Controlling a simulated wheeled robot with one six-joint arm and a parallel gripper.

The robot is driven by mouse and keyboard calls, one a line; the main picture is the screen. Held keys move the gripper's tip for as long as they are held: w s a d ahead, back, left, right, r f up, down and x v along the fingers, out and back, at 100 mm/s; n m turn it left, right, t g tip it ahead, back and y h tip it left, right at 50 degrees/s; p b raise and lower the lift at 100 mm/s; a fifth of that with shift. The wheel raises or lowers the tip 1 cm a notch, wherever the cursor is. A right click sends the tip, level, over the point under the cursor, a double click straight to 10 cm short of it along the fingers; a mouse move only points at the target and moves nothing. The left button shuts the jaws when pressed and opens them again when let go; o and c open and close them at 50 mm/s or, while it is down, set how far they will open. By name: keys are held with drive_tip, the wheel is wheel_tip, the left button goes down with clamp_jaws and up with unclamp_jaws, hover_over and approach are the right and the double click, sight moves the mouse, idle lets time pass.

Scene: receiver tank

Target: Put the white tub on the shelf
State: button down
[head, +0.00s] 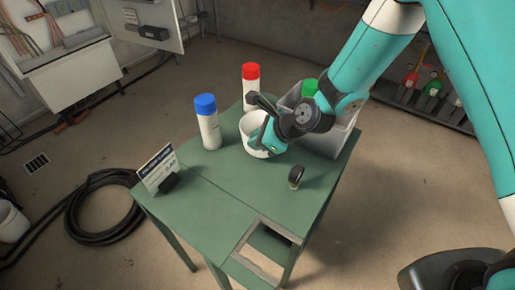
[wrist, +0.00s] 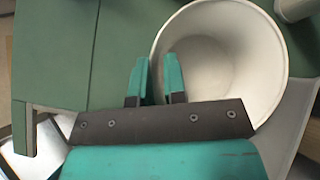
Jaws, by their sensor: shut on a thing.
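The white tub (head: 248,130) is on the green table, near its far side, open end up. In the wrist view the tub (wrist: 265,60) shows its round rim and empty inside. My gripper (head: 266,138) is at the tub's near right side, and its fingers (wrist: 158,85) are shut on the tub's wall, at the left of the rim in the wrist view. I cannot tell whether the tub's base touches the table. The shelf (head: 425,100) that shows at the upper right holds several coloured bottles; it is partly behind my arm.
On the green table (head: 215,225) stand a blue-capped bottle (head: 208,128), a red-capped bottle (head: 251,85), a sign (head: 158,170), a small black round object (head: 296,176) and a grey bin (head: 330,140) with a green-capped item. A black hose (head: 105,210) lies coiled on the floor.

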drive_tip(key=shift+f, duration=1.65)
drive_tip(key=shift+f, duration=0.15)
drive_tip(key=c, duration=1.2)
unclamp_jaws()
drive_tip(key=shift+o, duration=0.2)
